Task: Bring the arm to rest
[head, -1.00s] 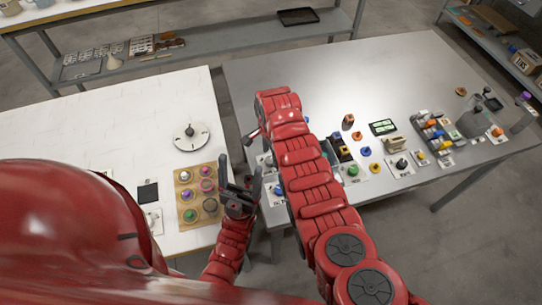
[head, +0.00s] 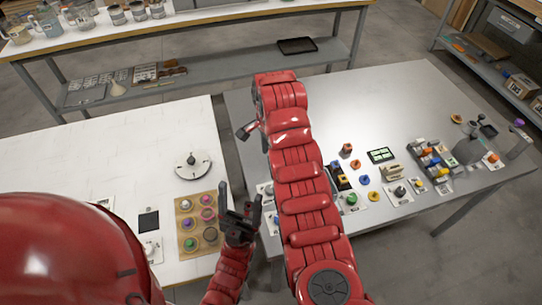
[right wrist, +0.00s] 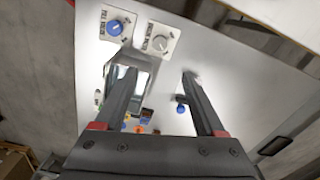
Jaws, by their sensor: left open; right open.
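My left gripper (head: 240,208) is open and empty, fingers pointing up, just right of the wooden colorant rack (head: 184,246) in the head view. My right arm (head: 300,170) reaches up across the grey table. In the head view, only a small dark part sticks out left of its far end, and the rest of its gripper is hidden. In the right wrist view my right gripper (right wrist: 158,78) is open, with nothing between its fingers.
The white table (head: 80,140) holds a round white dial (head: 193,164) and a black square (head: 149,221).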

